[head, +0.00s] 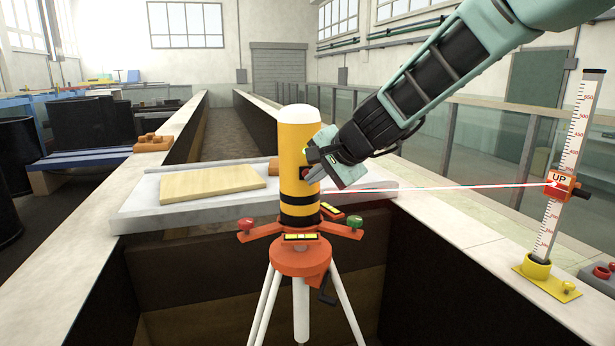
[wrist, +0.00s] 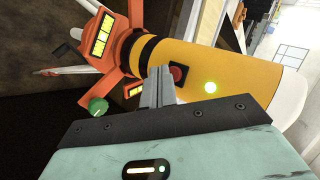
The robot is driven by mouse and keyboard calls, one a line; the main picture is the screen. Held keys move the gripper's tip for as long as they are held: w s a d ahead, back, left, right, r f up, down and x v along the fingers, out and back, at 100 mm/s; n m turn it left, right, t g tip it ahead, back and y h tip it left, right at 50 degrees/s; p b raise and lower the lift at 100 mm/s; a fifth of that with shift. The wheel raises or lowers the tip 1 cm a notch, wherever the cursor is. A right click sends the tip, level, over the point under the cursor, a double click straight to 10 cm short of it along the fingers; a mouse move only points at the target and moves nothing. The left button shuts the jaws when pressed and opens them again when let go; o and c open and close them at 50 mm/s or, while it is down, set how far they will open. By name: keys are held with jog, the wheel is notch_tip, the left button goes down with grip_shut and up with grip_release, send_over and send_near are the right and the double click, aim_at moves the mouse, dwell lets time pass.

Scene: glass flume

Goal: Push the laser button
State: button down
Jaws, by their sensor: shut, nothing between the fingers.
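The laser (head: 299,140) is a yellow upright cylinder with a white cap and black bands, on an orange tripod head (head: 300,256). A red beam (head: 450,188) runs right from the laser.
A graduated staff (head: 570,130) with an orange "UP" slider (head: 560,185) stands in a yellow base (head: 540,270) at right; the beam reaches the slider. A pale tray (head: 150,220) with a wooden board (head: 212,182) lies behind the tripod. Green and red knobs stick out from the tripod head.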

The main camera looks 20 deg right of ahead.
jog(key=s+b, duration=0.1)
jog(key=s, duration=0.5)
dwell(0.5)
dwell(0.3)
jog(key=s+a+f+n+g+y+b, duration=0.1)
jog(key=s+a+f+n+g+b, duration=0.15)
jog(key=s+a+f+n, duration=0.45)
jog(key=s+a+f+n+g+b, duration=0.25)
jog(key=s+f+g, duration=0.2)
jog(key=s, duration=0.55)
jog(key=s+d+f+n+g+h, duration=0.1)
jog(key=s+f+n+h, duration=0.1)
jog(key=s+f+n, duration=0.2)
jog(key=s+d+f+n+g+h+b, duration=0.1)
jog(key=s+f+n, duration=0.3)
jog(key=s, duration=0.5)
jog(key=shift+s+d+f+n+h, duration=0.2)
jog(key=shift+d+f+n+h, duration=0.1)
jog(key=shift+n+h, duration=0.35)
